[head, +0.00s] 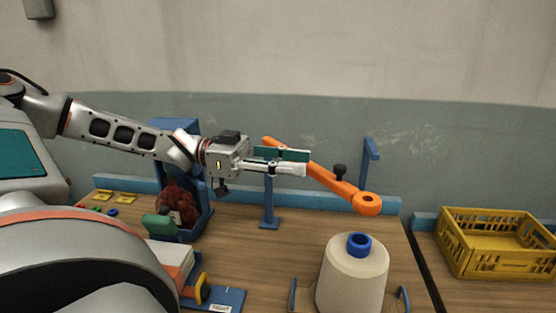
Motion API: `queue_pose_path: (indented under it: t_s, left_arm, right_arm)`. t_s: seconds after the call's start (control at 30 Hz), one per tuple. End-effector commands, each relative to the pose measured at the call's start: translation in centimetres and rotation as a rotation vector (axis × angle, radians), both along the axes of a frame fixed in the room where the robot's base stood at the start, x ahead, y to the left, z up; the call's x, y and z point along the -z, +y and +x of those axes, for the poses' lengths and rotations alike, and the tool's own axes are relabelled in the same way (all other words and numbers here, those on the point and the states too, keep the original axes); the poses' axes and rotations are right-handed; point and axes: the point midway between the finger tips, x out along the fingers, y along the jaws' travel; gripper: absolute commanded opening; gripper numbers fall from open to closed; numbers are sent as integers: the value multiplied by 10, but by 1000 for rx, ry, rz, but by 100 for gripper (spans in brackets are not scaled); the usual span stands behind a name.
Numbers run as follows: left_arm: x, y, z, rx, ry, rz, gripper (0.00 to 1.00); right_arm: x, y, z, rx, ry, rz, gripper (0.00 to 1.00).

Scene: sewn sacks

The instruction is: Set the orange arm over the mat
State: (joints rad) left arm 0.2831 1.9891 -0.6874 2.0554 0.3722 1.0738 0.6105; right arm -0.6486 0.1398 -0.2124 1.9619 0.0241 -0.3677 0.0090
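The orange arm (330,180) is a long bar with a ring at its right end and a black knob near that end. It slants down to the right, above the table. A blue post (269,203) with a flat foot stands below its left part. My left gripper (296,162) is at the orange arm's left half, in front of it, with its fingers pointing right. I cannot tell whether the fingers grip the bar. A flat blue plate with a white label (232,297) lies at the front; I cannot tell whether it is the mat. My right gripper is not in view.
A cream thread cone (352,281) with a blue top stands below the ring end, between small blue uprights. A blue bracket (371,150) rises at the back. A yellow crate (490,262) is at right. A blue stand holds dark red stuff (178,203) at left.

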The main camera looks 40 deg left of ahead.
Motion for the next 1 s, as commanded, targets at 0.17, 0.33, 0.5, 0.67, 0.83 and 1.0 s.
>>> queue_pose_path:
  t_s: [0.17, 0.33, 0.5, 0.67, 0.83, 1.0]
  left_arm:
    - [-1, 20, -11, -1, -2, 0, 34]
    - [0, 27, -16, -1, -1, -1, 34]
    - [0, 27, -17, 0, -1, -1, 34]
    - [0, 27, -17, 0, -1, -1, 34]
    - [0, 27, -17, 0, -1, -1, 34]
    - [0, 27, -17, 0, -1, -2, 34]
  right_arm:
    - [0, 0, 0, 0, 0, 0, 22]
    - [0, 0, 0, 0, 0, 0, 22]
    - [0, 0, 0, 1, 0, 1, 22]
    - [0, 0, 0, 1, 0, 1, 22]
    - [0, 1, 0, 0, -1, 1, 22]
    - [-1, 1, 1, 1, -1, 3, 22]
